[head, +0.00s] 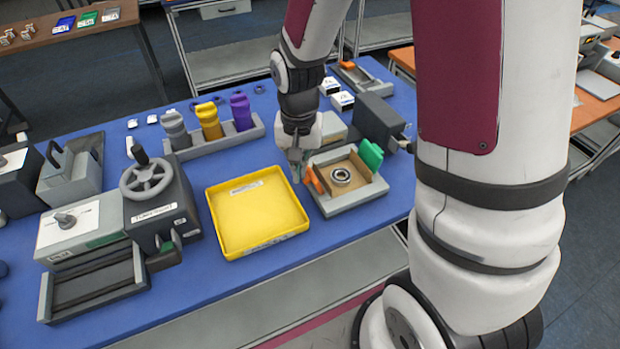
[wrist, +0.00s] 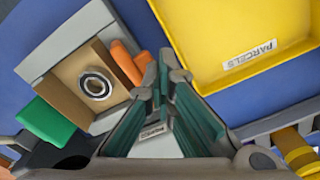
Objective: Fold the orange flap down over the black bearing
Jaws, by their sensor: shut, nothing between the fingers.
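A green flap (head: 371,155) stands raised on the opposite side. My gripper (head: 296,172) is shut and empty, just left of the orange flap, between it and the yellow tray. I cannot tell whether it touches the flap.
The yellow tray (head: 222,237), labelled PARCELS, lies left of the fixture, close to my gripper. A dark block (head: 377,122) stands behind the fixture. A grey rack (head: 225,137) with coloured containers stands behind the tray. A handwheel machine (head: 160,205) stands to the left.

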